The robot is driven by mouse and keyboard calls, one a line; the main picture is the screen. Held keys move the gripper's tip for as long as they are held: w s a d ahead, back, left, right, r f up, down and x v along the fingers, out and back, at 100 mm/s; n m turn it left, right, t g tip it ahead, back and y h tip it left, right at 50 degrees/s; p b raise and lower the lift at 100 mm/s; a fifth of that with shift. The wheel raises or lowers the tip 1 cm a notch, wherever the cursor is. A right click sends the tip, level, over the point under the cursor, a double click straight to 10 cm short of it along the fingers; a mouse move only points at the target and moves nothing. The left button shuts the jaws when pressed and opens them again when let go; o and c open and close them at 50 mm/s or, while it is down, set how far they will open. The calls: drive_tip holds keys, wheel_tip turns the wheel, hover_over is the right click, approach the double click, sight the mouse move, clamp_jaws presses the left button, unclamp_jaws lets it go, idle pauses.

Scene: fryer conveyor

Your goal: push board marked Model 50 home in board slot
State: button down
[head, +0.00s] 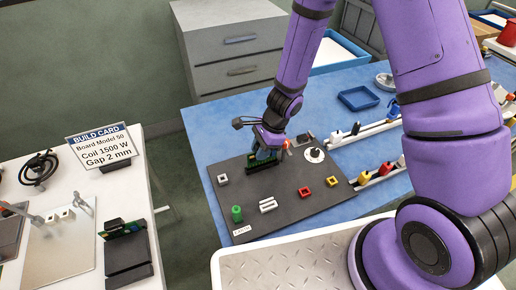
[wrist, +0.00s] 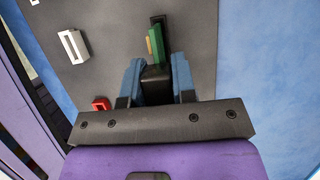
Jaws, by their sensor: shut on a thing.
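My gripper (head: 264,150) points down over the dark panel (head: 290,207) on the blue table. Its blue fingers (wrist: 157,82) are shut on the green board (wrist: 156,44), with a dark block between them. The board stands on edge at the black board slot (wrist: 158,20); the slot's black body also shows under my gripper in the head view (head: 262,166). How deep the board sits is hidden by the fingers. Its marking cannot be read. The build card (head: 102,147) on the white table at left reads Board Model 50, Coil 1500 W, Gap 2 mm.
The panel also carries a green cylinder (head: 236,214), a white slotted block (head: 268,205), red (head: 304,191) and yellow (head: 332,181) square parts and a white disc (head: 314,155). Rails with small parts lie at right. A black rack (head: 127,255) stands on the white table.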

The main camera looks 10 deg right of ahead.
drive_tip(key=shift+f, duration=1.1)
idle(0.3)
drive_tip(key=c, duration=0.8)
unclamp_jaws()
drive_tip(key=shift+c, duration=0.2)
drive_tip(key=shift+v, duration=3.05)
drive_tip(key=s+v, duration=0.1)
drive_tip(key=v, duration=0.9)
drive_tip(key=shift+w+r, duration=0.35)
drive_tip(key=shift+w, duration=0.1)
